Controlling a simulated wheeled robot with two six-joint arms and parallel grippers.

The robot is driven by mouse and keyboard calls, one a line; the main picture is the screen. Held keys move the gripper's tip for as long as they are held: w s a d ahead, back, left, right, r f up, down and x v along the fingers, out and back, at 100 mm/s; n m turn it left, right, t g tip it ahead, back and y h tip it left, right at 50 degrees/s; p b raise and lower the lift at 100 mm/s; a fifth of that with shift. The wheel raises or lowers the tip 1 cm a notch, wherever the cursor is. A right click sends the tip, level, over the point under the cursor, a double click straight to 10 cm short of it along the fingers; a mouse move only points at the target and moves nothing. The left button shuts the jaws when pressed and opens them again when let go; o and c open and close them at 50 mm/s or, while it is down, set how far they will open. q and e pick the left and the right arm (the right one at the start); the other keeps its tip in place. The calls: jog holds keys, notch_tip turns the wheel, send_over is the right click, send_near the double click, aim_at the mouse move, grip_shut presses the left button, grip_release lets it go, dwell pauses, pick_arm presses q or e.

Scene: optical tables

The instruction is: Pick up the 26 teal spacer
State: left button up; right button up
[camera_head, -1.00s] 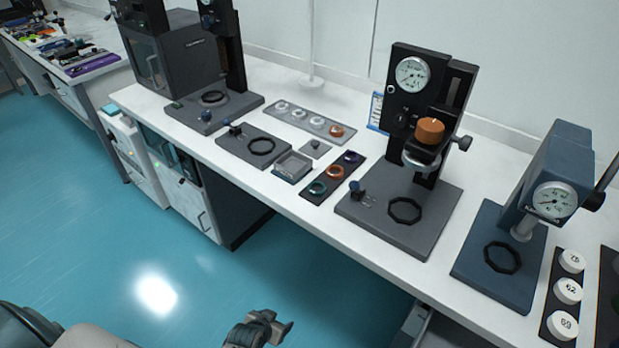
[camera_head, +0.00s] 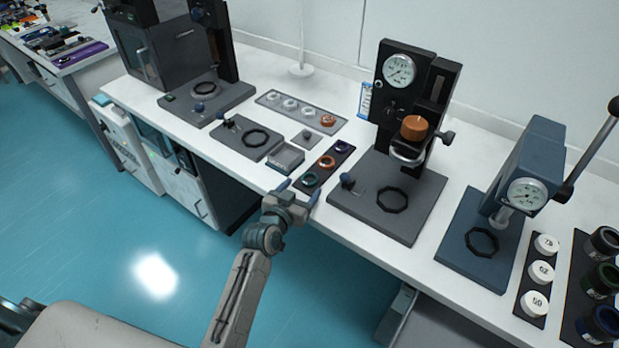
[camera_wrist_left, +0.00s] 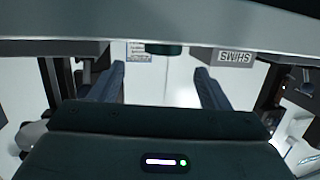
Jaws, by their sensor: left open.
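The teal spacer (camera_head: 311,180) is a ring lying at the near end of a dark strip tray (camera_head: 331,171). Its number is too small to read. My left gripper (camera_head: 299,191) is open and empty, at the table's front edge just short of the spacer; its fingers point towards the tray. In the left wrist view the two open fingers (camera_wrist_left: 160,84) stand apart. A dark teal shape (camera_wrist_left: 165,49) shows between and beyond them, mostly cut off by a grey bar; I cannot tell whether it is the spacer. My right gripper is not in view.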

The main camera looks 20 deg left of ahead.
aim_at(309, 180)
pick_arm(q)
jog(key=shift+w+f+p, duration=0.1)
jog(key=shift+w+p, duration=0.3)
jog(key=shift+w, duration=0.25)
jog(key=p+x, duration=0.1)
jog(key=x, duration=0.2)
jog(key=shift+w+a+f, duration=0.1)
jog(key=shift+f, duration=0.1)
jog(key=shift+w+f, duration=0.2)
jog(key=shift+w, duration=0.2)
jog(key=c, duration=1.1)
